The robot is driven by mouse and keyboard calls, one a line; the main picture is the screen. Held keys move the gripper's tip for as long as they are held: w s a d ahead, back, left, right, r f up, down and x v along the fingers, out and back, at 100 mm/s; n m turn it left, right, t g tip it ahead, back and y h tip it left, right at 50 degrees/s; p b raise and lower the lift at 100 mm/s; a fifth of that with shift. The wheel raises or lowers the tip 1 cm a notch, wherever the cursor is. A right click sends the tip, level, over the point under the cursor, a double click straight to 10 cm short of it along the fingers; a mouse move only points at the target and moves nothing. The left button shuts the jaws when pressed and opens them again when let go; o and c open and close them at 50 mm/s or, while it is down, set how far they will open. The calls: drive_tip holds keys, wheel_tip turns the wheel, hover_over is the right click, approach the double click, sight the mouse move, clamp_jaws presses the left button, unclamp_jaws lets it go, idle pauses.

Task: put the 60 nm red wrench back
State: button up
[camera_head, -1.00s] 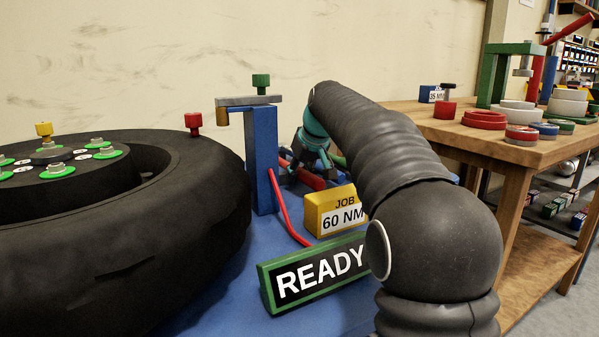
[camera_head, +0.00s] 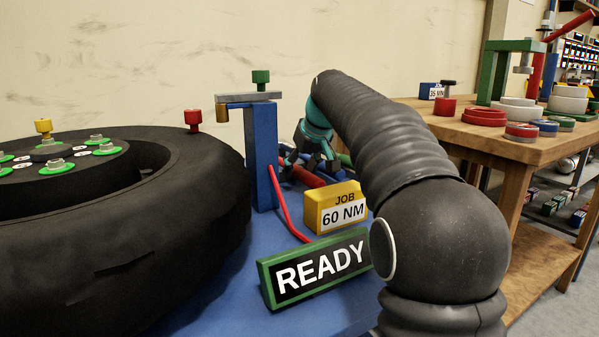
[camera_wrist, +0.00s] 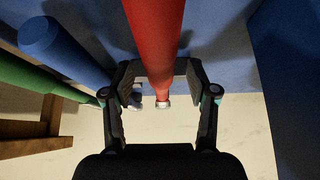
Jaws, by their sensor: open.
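The red wrench (camera_wrist: 155,35) runs down from the top middle of the wrist view, with a silvery end between the two fingers of my gripper (camera_wrist: 160,78). The fingers are spread on either side of it, with visible gaps. In the head view my gripper (camera_head: 312,160) is low behind the yellow job box, close to the red wrench (camera_head: 307,176), which is partly hidden. A blue handle (camera_wrist: 65,50) and a green handle (camera_wrist: 30,75) lie to the left in the wrist view.
A yellow box (camera_head: 335,207) reads JOB 60 NM, and a READY sign (camera_head: 315,268) stands in front. A blue post (camera_head: 262,155) rises left of my gripper. A big tyre (camera_head: 120,240) fills the left. A wooden bench (camera_head: 530,150) stands right.

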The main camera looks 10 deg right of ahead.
drive_tip(key=v, duration=1)
drive_tip(key=shift+r, duration=0.1)
